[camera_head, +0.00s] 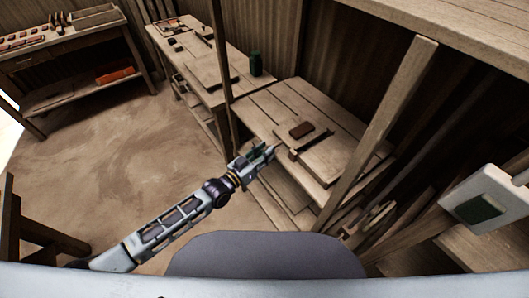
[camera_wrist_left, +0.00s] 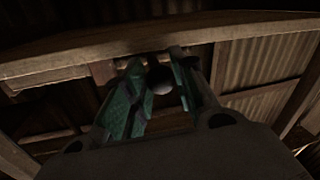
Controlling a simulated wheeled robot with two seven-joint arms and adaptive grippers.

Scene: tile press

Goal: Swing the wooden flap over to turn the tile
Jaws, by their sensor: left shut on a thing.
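The wooden flap (camera_head: 305,138) appears as a thin board lying flat on the wooden bench, at the middle right of the head view. The brown tile (camera_head: 302,129) rests on it. My left gripper (camera_head: 268,153) is at the bench's left edge, just left of the flap. In the left wrist view its green-padded fingers (camera_wrist_left: 160,92) are around a dark rounded knob (camera_wrist_left: 160,78). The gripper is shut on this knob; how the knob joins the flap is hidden. My right gripper is not seen.
A wooden post (camera_head: 378,130) rises right of the flap, and a thin dark pole (camera_head: 222,70) stands behind my gripper. A pale block with a green panel (camera_head: 485,203) is at the right.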

